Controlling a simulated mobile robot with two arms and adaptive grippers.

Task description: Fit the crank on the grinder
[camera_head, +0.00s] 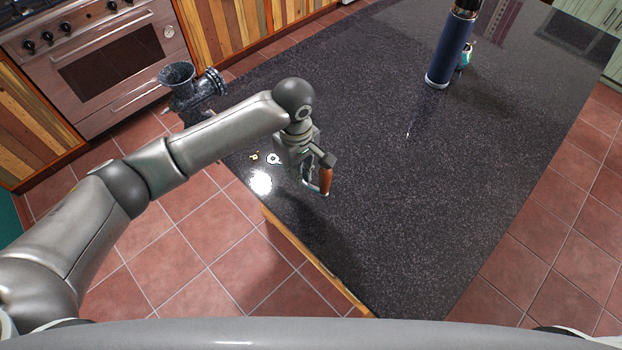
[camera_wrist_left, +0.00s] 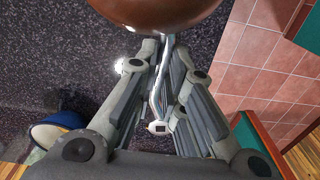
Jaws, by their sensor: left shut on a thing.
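The dark grinder (camera_head: 190,84), with a round hopper and a ringed side opening, stands at the counter's far left edge, partly hidden by my left arm. My left gripper (camera_head: 308,177) is above the counter's left part, in front and to the right of the grinder and apart from it. It is shut on the crank, whose brown wooden handle (camera_head: 325,180) shows beside the fingers. In the left wrist view the handle (camera_wrist_left: 160,9) fills the top, and the crank's metal bar (camera_wrist_left: 160,95) runs between the fingers (camera_wrist_left: 160,62). My right gripper is out of view.
A small brass-coloured part (camera_head: 254,156) and a washer-like metal part (camera_head: 273,159) lie on the dark speckled counter (camera_head: 400,210) near its left edge. A tall dark blue cylinder (camera_head: 450,50) stands at the back. The counter's middle and right are clear.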

